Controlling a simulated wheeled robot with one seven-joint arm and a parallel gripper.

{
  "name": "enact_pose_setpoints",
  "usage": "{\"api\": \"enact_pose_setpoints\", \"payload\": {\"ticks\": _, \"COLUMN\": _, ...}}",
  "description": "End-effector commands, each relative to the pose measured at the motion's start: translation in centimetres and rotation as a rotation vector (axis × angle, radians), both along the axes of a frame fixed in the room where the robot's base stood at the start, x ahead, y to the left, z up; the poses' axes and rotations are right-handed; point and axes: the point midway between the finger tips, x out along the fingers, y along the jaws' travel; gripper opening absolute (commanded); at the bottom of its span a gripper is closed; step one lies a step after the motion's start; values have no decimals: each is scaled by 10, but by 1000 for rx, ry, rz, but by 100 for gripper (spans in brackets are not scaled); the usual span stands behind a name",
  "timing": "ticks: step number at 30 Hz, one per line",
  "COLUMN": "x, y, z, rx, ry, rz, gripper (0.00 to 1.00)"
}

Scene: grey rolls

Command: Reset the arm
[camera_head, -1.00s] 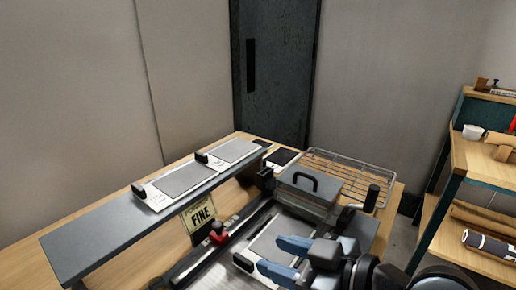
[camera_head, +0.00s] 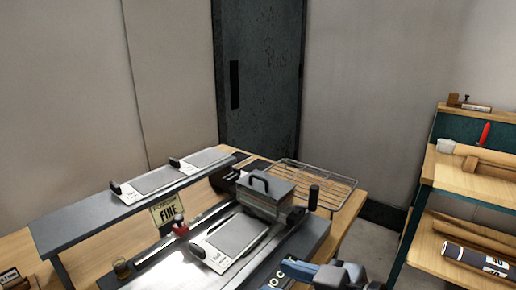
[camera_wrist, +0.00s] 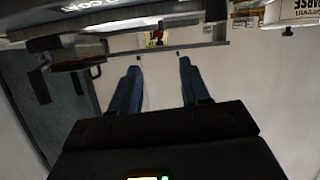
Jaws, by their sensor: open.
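My gripper (camera_head: 296,277) is at the bottom edge of the head view, to the right of the front of the workbench machine, and is partly cut off by the frame. In the wrist view its two blue fingers (camera_wrist: 158,70) stand wide apart with nothing between them. The wrist picture looks upside down, with the bench along its top. My gripper is apart from the machine's plate (camera_head: 238,235) and its grey block with a black handle (camera_head: 265,192).
A long dark shelf (camera_head: 80,225) with two plates runs along the bench's back, with a FINE sign (camera_head: 167,211) below. A wire rack (camera_head: 315,182) lies at the bench's far right. A wooden shelf unit (camera_head: 470,178) stands at the right. Floor shows between bench and shelf.

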Motion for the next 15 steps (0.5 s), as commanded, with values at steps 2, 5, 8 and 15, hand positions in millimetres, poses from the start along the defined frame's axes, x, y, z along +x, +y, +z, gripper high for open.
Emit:
{"api": "enact_pose_setpoints", "payload": {"ticks": 2, "x": 0, "y": 0, "z": 0, "rx": 0, "ry": 0, "rz": 0, "gripper": 46}}
{"api": "enact_pose_setpoints", "payload": {"ticks": 5, "x": -3, "y": -3, "z": -7, "rx": 7, "ry": 14, "rz": -28, "gripper": 46}}
{"api": "enact_pose_setpoints", "payload": {"ticks": 8, "x": -6, "y": -8, "z": -13, "rx": 14, "ry": 24, "rz": -58, "gripper": 46}}
{"api": "enact_pose_setpoints", "payload": {"ticks": 15, "x": -17, "y": -20, "z": -33, "rx": 36, "ry": 57, "rz": -151, "gripper": 46}}
